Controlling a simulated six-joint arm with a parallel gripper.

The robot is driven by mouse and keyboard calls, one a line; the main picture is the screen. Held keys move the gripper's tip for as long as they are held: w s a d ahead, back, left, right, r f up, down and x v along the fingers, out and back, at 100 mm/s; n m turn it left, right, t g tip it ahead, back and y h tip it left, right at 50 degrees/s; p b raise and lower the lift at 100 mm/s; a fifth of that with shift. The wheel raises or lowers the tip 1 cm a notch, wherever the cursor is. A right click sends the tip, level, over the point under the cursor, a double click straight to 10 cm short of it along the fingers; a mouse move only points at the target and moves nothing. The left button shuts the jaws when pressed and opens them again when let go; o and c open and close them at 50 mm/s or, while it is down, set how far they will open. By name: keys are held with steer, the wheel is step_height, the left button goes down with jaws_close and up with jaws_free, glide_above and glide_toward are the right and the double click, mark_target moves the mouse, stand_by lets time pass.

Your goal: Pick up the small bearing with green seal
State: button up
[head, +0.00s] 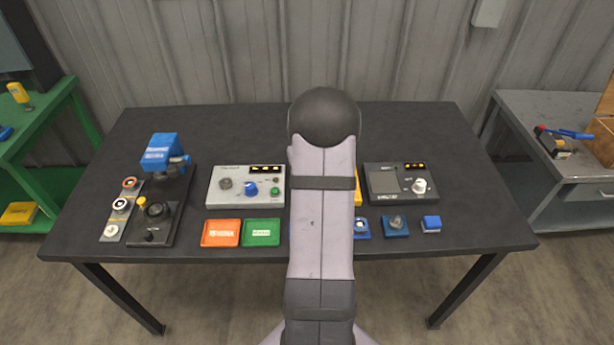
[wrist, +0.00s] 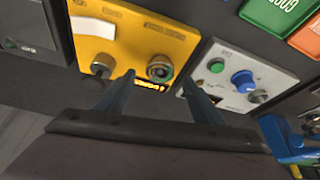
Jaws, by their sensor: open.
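In the head view my arm hides the gripper, the part and most of the yellow box, of which a sliver (head: 358,187) shows.
A grey-white instrument box (head: 246,185) with knobs stands left of my arm, and a dark one (head: 400,183) right. An orange tray (head: 221,232) and a green tray (head: 262,232) lie in front. A strip with ring-like parts (head: 121,206) and a blue-topped device (head: 161,152) stand far left.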

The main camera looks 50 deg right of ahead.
steer(key=shift+p+x, duration=0.4)
steer(key=shift+x, duration=1.05)
steer(key=c, duration=1.2)
